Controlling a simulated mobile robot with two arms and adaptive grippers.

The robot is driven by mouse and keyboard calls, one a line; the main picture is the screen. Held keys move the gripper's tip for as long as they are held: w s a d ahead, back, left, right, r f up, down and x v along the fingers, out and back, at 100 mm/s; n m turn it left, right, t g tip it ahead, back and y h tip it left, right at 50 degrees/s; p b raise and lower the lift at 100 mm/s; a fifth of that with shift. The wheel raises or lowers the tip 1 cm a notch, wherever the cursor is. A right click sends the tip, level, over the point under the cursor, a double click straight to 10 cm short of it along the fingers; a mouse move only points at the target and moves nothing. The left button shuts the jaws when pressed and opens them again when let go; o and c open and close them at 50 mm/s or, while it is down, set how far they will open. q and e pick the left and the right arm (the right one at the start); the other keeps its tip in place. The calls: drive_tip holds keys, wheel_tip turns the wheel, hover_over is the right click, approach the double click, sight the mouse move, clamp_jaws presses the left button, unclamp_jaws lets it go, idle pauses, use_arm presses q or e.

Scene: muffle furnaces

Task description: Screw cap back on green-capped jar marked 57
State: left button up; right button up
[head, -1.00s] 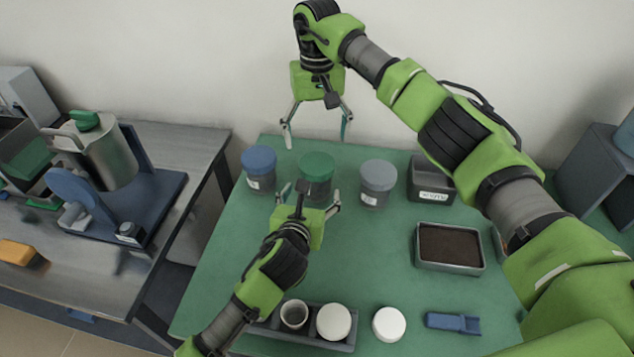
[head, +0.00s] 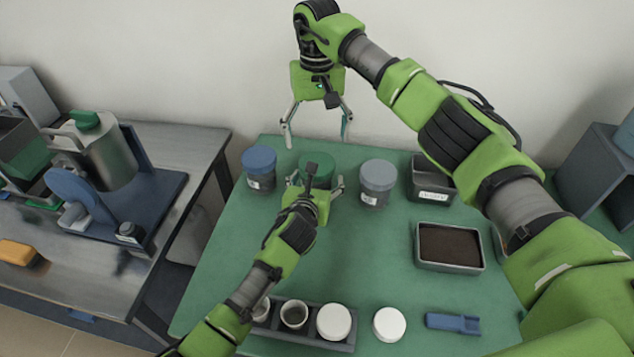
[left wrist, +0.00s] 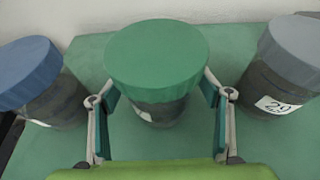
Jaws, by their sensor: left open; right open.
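The green-capped jar (head: 317,164) stands upright at the back of the green table, between a blue-capped jar and a grey-capped jar. Its green cap (left wrist: 157,58) sits on top in the left wrist view; the jar's number cannot be read. My left gripper (head: 317,182) is open, with its fingers on either side of the green-capped jar's body below the cap; contact cannot be told. In the left wrist view its fingers (left wrist: 160,100) flank the jar. My right gripper (head: 317,135) is open and empty, raised above and behind the jar.
The blue-capped jar (head: 259,165) and the grey-capped jar (head: 377,180), labelled 29, stand close on either side. A dark bin (head: 430,180), a soil tray (head: 449,266), a blue piece (head: 453,322) and a white lid (head: 389,324) lie to the right and front. The table's middle is clear.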

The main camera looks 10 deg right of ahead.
sight(317, 160)
use_arm(q)
drive_tip(key=c, duration=2)
clamp_jaws()
use_arm(e)
drive_tip(key=m, duration=0.9)
drive_tip(key=shift+f, duration=4.05)
